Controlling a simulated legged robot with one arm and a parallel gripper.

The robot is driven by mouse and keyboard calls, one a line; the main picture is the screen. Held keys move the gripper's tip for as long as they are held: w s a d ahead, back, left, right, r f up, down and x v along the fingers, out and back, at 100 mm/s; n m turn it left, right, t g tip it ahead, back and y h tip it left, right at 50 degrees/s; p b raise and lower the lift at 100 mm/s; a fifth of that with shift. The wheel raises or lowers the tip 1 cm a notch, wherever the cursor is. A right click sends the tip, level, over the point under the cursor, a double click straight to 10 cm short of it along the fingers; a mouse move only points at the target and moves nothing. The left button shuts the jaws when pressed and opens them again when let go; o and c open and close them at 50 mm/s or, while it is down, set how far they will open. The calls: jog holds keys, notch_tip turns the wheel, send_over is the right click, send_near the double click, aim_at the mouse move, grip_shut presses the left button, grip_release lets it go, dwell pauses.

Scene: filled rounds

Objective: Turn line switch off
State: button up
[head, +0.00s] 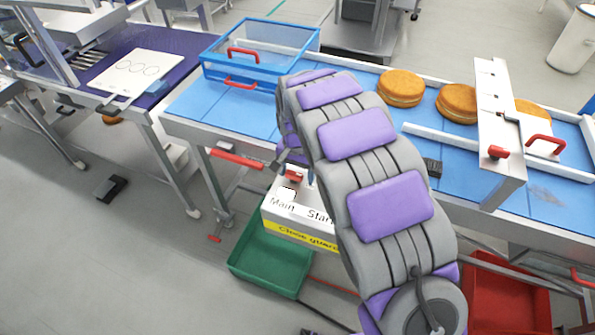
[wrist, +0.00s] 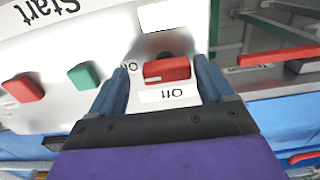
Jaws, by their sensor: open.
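The line switch is a red rocker or lever (wrist: 167,71) on a white control box, seen in the wrist view between "On" and "Off" labels. The labels appear upside down there. My gripper (wrist: 165,88) is open, with one blue-grey finger on each side of the red switch. I cannot tell whether the fingers touch it. In the head view the control box (head: 318,236) has "Main" and "Start" labels and a yellow "Close guard" strip. The red switch (head: 294,176) shows just below my gripper (head: 290,158), and my arm hides the box's right part.
A red button (wrist: 24,88) and a green button (wrist: 81,76) sit beside the switch. The blue conveyor (head: 240,108) carries a blue guard frame (head: 262,50) and several round buns (head: 401,88). A green bin (head: 267,262) and a red bin (head: 505,295) stand below.

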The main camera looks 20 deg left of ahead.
jog(key=shift+a+f, duration=0.15)
jog(key=shift+a, duration=0.9)
jog(key=shift+c, duration=0.2)
jog(key=shift+d+r, duration=0.25)
jog(key=shift+d, duration=0.7)
jog(key=c, duration=0.4)
jog(key=shift+d, duration=0.1)
jog(key=shift+c, duration=1)
jog(key=shift+a+f, duration=0.1)
jog(key=shift+a, duration=0.35)
jog(key=c, duration=0.4)
jog(key=shift+d, duration=0.1)
